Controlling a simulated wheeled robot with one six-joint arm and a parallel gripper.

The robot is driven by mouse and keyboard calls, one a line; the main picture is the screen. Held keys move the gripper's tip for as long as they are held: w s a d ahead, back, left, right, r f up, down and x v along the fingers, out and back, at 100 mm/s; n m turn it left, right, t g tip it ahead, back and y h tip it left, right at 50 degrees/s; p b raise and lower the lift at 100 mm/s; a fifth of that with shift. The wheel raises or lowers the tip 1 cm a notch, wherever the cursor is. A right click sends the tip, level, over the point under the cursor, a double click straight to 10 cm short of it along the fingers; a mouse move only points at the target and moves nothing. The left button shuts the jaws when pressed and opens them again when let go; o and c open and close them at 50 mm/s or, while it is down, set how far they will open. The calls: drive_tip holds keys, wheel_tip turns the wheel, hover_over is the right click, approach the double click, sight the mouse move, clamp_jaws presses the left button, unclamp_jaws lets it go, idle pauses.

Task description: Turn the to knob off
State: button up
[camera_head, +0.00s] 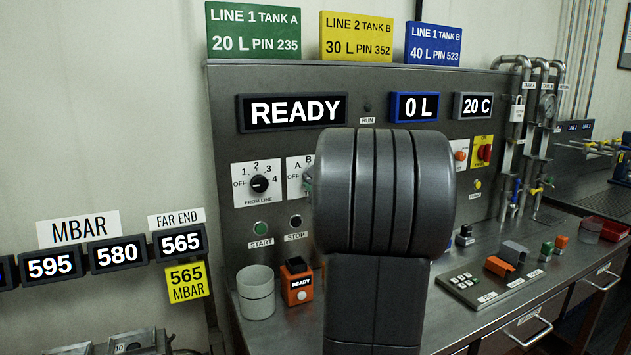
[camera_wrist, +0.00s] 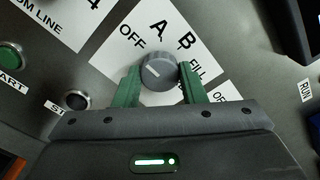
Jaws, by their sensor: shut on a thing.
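The grey round knob (camera_wrist: 158,70) sits on a white dial plate in the wrist view, with OFF, A, B and FILL printed around it. A short pale mark shows on its face; I cannot tell exactly which label it points at. My gripper (camera_wrist: 160,76) has its green fingers on either side of the knob, shut on it.
The FROM LINE knob (camera_head: 260,184) is just left of that dial plate. The START button (camera_head: 261,228) and STOP button (camera_head: 295,221) are below. The display (camera_head: 292,111) reads READY. A grey cup (camera_head: 256,293) and an orange device (camera_head: 297,284) stand on the counter below.

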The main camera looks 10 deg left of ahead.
drive_tip(key=o, duration=1)
drive_tip(key=b+v, duration=0.1)
drive_tip(key=v, duration=1.2)
drive_tip(key=shift+s+d+b, duration=0.25)
drive_tip(key=shift+s+b, duration=0.1)
drive_tip(key=shift+b, duration=0.05)
drive_tip(key=shift+w, duration=0.1)
drive_tip(key=p+x, duration=0.2)
drive_tip(key=x, duration=1.1)
drive_tip(key=shift+w+a, duration=0.25)
drive_tip(key=shift+a, duration=0.05)
drive_tip(key=shift+d, duration=0.1)
